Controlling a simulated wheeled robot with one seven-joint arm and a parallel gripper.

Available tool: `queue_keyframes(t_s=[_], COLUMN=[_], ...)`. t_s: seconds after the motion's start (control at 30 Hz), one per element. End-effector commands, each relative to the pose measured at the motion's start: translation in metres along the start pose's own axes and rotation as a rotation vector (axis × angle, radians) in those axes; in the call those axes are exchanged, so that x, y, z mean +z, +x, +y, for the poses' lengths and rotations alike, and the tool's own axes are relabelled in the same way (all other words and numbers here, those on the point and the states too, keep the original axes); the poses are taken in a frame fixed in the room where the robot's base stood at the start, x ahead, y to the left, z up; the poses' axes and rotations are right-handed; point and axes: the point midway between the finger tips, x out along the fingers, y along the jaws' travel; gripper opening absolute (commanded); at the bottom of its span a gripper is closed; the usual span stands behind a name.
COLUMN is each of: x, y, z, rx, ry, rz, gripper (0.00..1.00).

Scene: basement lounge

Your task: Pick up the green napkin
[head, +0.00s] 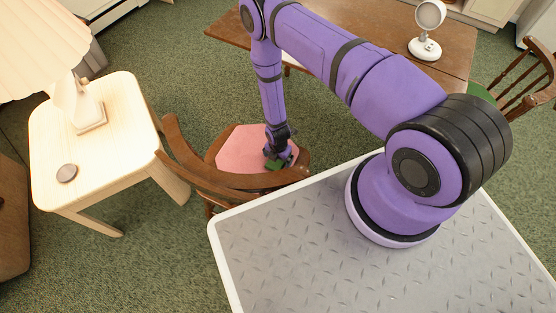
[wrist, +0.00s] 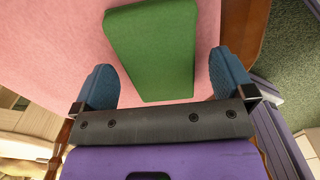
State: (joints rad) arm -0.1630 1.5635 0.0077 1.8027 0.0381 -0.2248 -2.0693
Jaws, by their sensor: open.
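The green napkin (wrist: 152,50) lies on the pink seat (wrist: 60,45) of a wooden chair in the wrist view. It looks like a flat folded block. My gripper (wrist: 165,85) is open, with one blue finger on each side of the napkin's near end. I cannot tell whether the fingers touch the seat. In the head view my gripper (head: 279,158) is low over the chair seat (head: 238,150), and only a small part of the napkin (head: 274,164) shows beside it. The rest of the napkin is hidden by my gripper there.
The chair's curved wooden back (head: 225,181) stands close to my gripper. A light side table (head: 120,105) with a lamp (head: 85,100) and a small round object (head: 67,173) is at the left. A brown table (head: 380,70) with a white device (head: 426,46) is behind.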

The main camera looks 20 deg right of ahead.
Motion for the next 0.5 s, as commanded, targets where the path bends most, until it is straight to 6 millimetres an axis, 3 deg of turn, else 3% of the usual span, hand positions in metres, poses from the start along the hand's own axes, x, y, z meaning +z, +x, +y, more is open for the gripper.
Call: queue_keyframes(t_s=[0.27,0.5], x=[0.0001,0.0000], y=[0.0036,0.0034], z=[0.0001,0.0000], rx=[0.000,0.000], ry=[0.000,0.000], rz=[0.000,0.000], gripper=[1.00,0.51])
